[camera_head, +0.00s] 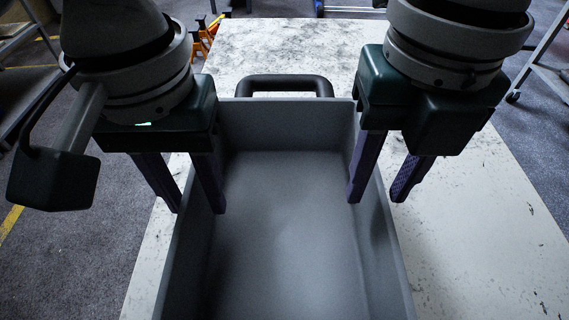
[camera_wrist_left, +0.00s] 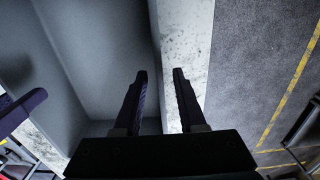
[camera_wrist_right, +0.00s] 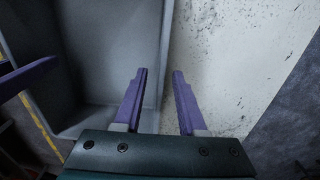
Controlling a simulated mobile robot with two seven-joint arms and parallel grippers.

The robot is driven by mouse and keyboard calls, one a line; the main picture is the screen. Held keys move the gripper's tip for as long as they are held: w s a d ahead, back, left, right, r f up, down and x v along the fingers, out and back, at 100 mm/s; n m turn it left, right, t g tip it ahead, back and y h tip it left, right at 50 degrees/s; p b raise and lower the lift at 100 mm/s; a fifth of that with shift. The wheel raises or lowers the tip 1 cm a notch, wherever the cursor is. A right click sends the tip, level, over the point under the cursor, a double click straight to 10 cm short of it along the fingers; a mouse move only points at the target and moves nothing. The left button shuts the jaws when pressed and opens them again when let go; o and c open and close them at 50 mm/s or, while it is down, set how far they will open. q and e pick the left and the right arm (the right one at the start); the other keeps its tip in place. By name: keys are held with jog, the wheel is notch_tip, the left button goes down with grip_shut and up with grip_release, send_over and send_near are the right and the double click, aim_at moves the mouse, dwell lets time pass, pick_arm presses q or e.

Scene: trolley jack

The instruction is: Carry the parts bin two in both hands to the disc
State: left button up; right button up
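The grey parts bin (camera_head: 285,220) is a deep, empty open box with a dark handle (camera_head: 284,83) at its far end. It sits on the white speckled table. My left gripper (camera_head: 197,211) is open at the bin's left wall, with one finger inside and one outside; the left wrist view shows a gap around the wall (camera_wrist_left: 154,50). My right gripper (camera_head: 376,201) is open at the right wall in the same way; the right wrist view shows the wall (camera_wrist_right: 164,50) between its fingers. I cannot make out a disc in any view.
The white table (camera_head: 470,230) has bare top to the right of the bin and behind it. Orange stands (camera_head: 203,35) are on the floor beyond the table's far left. A wheeled metal frame (camera_head: 540,60) stands at the right. Grey floor lies on both sides.

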pick_arm(q)
jog(key=shift+f, duration=2.25)
pick_arm(e)
send_over(357, 230)
jog(key=shift+w+d+f, duration=0.1)
jog(key=shift+f, duration=2.15)
pick_arm(q)
grip_shut()
pick_arm(e)
grip_shut()
pick_arm(q)
jog(key=shift+r, duration=0.1)
pick_arm(e)
jog(key=shift+r, duration=0.1)
